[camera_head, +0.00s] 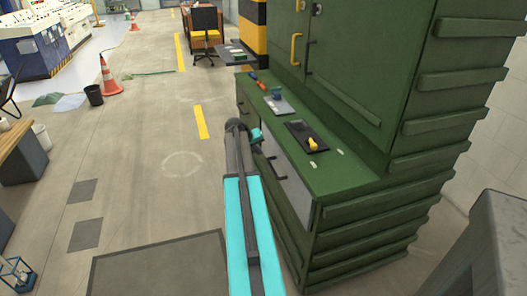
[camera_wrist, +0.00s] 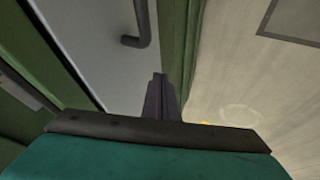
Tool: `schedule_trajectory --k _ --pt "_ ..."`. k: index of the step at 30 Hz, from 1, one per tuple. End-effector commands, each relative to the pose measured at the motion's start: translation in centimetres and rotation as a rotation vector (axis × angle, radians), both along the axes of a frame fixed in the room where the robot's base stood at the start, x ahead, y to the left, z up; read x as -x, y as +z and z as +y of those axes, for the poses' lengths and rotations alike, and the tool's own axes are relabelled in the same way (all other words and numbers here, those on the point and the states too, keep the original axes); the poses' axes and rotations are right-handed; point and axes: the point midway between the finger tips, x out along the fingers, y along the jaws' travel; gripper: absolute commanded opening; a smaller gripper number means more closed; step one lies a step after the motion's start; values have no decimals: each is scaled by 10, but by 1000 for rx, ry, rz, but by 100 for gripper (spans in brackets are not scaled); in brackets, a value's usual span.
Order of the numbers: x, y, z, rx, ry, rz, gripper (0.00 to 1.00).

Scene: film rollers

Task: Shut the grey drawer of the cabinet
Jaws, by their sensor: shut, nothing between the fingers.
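The green cabinet (camera_head: 345,180) stands at the right in the head view. Grey fronts with dark handles are set in its near side, among them the grey drawer (camera_head: 292,180); I cannot tell how far it stands out. In the wrist view a grey front (camera_wrist: 90,40) with a dark bent handle (camera_wrist: 138,25) fills the upper left, framed in green. My gripper (camera_wrist: 160,78) is shut and empty, its fingers below the handle and apart from it in the picture. In the head view my gripper (camera_head: 257,148) is beside the cabinet's front, small and partly hidden by my arm.
On the cabinet's ledge lie a black tray (camera_head: 306,136) with a yellow item, a grey item (camera_head: 278,105) and small tools. An office chair (camera_head: 206,35) and a dark shelf (camera_head: 232,54) are beyond. Open floor (camera_head: 150,190) lies left of the cabinet. A cone (camera_head: 109,80) stands farther off.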

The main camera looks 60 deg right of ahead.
Motion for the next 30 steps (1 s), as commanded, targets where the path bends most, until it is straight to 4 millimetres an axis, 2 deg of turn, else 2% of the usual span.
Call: schedule_trajectory --k 9,15,21,30 --pt "-1 43 34 0 0 -2 0" --pt "-1 62 47 -1 -1 -2 0" --pt "-2 70 53 -3 -1 -1 0" --pt "-2 70 54 -3 -1 -1 0"
